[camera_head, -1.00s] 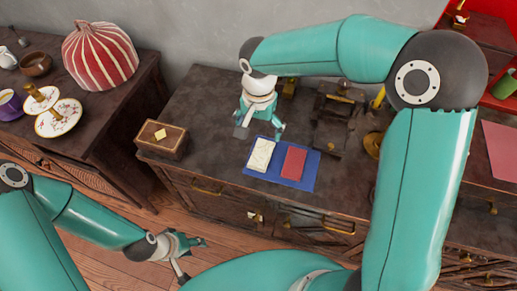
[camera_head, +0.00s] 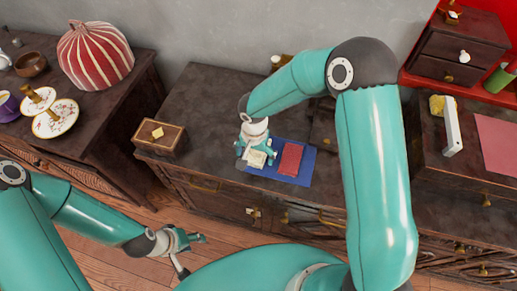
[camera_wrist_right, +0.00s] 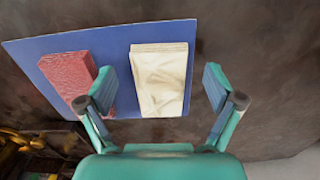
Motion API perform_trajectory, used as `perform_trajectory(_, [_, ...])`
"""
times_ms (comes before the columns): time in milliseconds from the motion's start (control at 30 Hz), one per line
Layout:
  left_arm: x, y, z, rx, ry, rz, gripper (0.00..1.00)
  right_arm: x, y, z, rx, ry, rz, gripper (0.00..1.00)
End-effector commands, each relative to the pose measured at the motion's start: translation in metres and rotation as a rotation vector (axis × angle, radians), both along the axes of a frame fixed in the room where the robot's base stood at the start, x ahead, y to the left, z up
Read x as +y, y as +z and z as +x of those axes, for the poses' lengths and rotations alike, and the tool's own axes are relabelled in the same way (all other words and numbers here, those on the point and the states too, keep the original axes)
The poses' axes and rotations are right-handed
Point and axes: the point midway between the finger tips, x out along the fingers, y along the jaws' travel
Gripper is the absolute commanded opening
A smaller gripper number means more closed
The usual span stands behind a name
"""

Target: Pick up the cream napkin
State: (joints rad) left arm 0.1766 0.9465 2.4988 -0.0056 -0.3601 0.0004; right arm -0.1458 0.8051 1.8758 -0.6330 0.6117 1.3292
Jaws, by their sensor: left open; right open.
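The cream napkin (camera_head: 258,158) lies folded on a blue mat (camera_head: 308,178) on the dark cabinet top, left of a red napkin (camera_head: 291,159). My right gripper (camera_head: 257,155) is over the cream napkin and hides part of it. In the right wrist view the cream napkin (camera_wrist_right: 160,82) shows between the open fingers of the right gripper (camera_wrist_right: 158,90), with gaps on both sides. The left finger overlaps the edge of the red napkin (camera_wrist_right: 68,78) in that view. My left gripper (camera_head: 187,255) is open and empty, low over the floor at the lower left.
A wooden box (camera_head: 159,138) with a yellow diamond stands left of the mat. A striped red gourd-like pot (camera_head: 95,53) and plates (camera_head: 56,117) stand on the left cabinet. The cabinet top between box and mat is clear.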

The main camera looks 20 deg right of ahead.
Motion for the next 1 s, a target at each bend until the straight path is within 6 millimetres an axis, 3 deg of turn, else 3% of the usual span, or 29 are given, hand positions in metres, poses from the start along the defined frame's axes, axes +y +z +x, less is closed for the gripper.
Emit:
perform_trajectory(100, [-0.0001,0.001,0.0,0.0,0.0,0.0,0.46,0.0004,-0.0091,0.0,-0.001,0.001,0.001,0.92])
perform_trajectory(333, [0.0,0.0006,-0.0001,0.0,0.0,0.0,0.46,0.0004,-0.0101,0.0005,-0.002,0.0,0.001,0.92])
perform_trajectory(700, [0.0,0.0006,-0.0001,0.0,0.0,0.0,0.46,0.0003,-0.0099,0.0004,-0.001,0.0,0.001,0.3])
perform_trajectory(1000, [0.0,0.0006,-0.0001,0.0,0.0,0.0,0.46,0.0002,-0.0087,0.0005,-0.002,0.0,0.001,0.28])
